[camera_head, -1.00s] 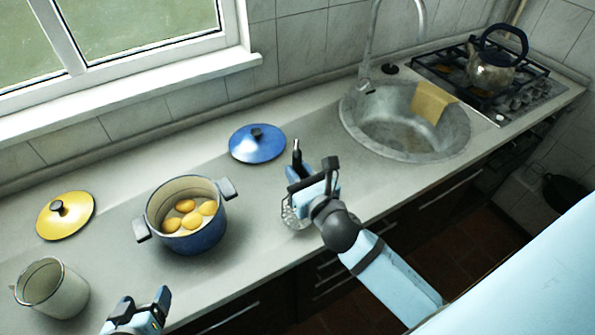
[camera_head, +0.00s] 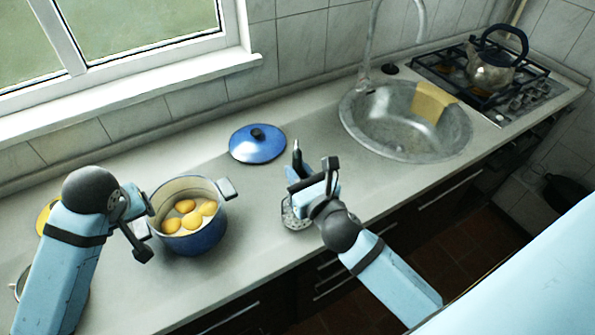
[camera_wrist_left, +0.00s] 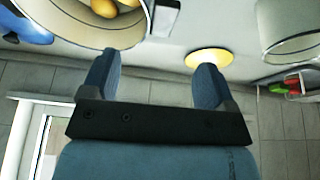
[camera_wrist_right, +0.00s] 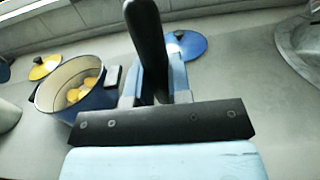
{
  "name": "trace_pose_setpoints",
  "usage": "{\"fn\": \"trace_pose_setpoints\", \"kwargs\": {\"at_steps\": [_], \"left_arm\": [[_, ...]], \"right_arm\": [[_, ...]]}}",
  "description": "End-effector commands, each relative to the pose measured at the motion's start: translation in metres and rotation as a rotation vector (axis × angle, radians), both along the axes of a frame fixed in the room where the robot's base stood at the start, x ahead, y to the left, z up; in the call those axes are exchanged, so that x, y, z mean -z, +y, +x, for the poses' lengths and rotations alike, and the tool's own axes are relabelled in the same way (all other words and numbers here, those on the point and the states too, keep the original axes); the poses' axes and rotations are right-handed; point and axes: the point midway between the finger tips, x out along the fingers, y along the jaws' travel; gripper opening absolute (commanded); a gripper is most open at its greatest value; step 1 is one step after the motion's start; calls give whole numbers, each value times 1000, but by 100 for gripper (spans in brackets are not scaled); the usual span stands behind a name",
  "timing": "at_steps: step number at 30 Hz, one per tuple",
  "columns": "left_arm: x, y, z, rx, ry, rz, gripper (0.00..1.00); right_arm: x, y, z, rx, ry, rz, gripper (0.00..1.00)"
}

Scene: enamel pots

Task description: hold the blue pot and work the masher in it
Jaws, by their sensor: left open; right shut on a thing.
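The blue pot (camera_head: 203,238) stands on the counter with several yellow potatoes (camera_head: 188,215) inside and a grey handle on each side. My left gripper (camera_head: 146,229) is open at the pot's left handle. In the left wrist view that handle (camera_wrist_left: 164,18) lies ahead of the open fingers (camera_wrist_left: 152,78), apart from them. My right gripper (camera_head: 312,184) is shut on the masher, right of the pot. The masher's black handle (camera_head: 297,157) points up and its round metal plate (camera_head: 291,218) is below; I cannot tell whether the plate touches the counter.
A blue lid (camera_head: 257,148) lies behind, between pot and sink. A yellow lid (camera_wrist_right: 44,67) and a cream mug (camera_wrist_left: 290,30) are left of the pot, mostly behind my left arm in the head view. The sink (camera_head: 357,125) and a stove with a kettle (camera_head: 491,70) are right.

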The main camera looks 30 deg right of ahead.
Motion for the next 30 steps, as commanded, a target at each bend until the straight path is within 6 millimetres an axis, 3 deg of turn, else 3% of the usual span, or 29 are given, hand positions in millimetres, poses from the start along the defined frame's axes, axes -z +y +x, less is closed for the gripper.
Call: {"fn": "trace_pose_setpoints", "kwargs": {"at_steps": [5, 21, 30], "left_arm": [[13, 1, 5, -2, 5, 5, 80], [85, 2, 35, -1, 4, 5, 80], [107, 2, 44, 0, 3, 3, 80]], "right_arm": [[0, 0, 0, 0, -1, 0, 0], [0, 0, 0, 0, -1, 0, 0], [0, 0, 0, 0, -1, 0, 0]]}}
